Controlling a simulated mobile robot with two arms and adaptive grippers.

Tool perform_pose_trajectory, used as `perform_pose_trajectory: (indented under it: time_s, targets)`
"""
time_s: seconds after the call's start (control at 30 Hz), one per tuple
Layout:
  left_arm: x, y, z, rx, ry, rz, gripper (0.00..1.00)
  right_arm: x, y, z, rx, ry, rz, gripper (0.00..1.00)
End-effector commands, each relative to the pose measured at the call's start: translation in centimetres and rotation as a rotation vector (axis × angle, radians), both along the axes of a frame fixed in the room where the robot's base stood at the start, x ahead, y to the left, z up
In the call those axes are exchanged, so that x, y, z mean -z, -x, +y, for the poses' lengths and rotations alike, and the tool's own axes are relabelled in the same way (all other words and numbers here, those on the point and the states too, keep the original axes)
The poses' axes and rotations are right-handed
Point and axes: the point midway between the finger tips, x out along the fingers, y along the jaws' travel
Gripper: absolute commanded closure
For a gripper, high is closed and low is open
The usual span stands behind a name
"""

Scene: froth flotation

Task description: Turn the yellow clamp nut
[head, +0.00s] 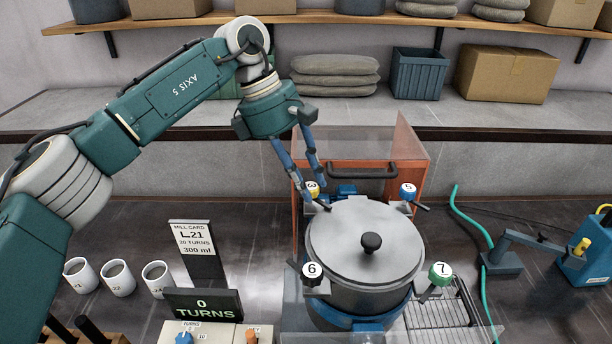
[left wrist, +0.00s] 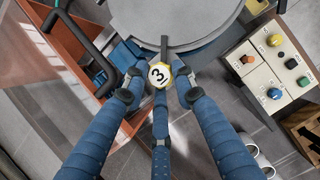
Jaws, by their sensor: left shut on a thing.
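The yellow clamp nut (head: 313,187), marked 3, sits at the back left of the grey-lidded pot (head: 365,245), mostly behind my fingers in the head view. In the left wrist view the nut (left wrist: 159,75) shows its numbered face, with a dark bar reaching from it to the lid edge. My left gripper (head: 318,193) comes down from above, its blue fingers shut around the nut. In the left wrist view the fingertips (left wrist: 159,83) touch it from several sides. My right gripper is not in view.
Other clamp nuts ring the lid: blue 5 (head: 408,191), black 6 (head: 312,270) and green 7 (head: 440,272). An orange guard (head: 413,160) with a black handle stands behind the pot. A display (head: 203,305) reads 0 TURNS. Cups (head: 117,279) stand left; a green hose (head: 470,222) lies right.

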Motion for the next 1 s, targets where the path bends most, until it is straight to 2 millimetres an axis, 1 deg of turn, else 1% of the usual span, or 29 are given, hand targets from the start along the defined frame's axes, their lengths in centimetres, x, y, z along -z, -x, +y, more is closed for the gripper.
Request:
perform_pose_trajectory:
  time_s: [0.4, 0.43, 0.5, 0.83, 0.93, 1.0]
  targets:
    - [0.2, 0.2, 0.0, 0.009, -0.003, 0.006, 1.00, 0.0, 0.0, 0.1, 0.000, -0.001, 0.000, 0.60]
    - [0.2, 0.2, 0.0, 0.009, -0.003, 0.006, 0.68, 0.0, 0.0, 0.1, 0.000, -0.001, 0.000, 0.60]
    - [0.2, 0.2, 0.0, 0.009, -0.003, 0.005, 0.57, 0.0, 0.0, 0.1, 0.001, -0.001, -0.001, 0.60]
    - [-0.2, 0.0, 0.1, 0.006, -0.002, 0.003, 0.57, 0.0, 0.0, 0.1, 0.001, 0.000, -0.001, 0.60]
    - [-1.1, -0.1, 0.5, 0.005, -0.002, 0.002, 0.57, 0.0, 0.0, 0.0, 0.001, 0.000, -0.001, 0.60]
    - [-2.3, -0.2, 0.9, 0.005, -0.001, 0.000, 0.57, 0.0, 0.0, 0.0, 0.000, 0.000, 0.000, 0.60]
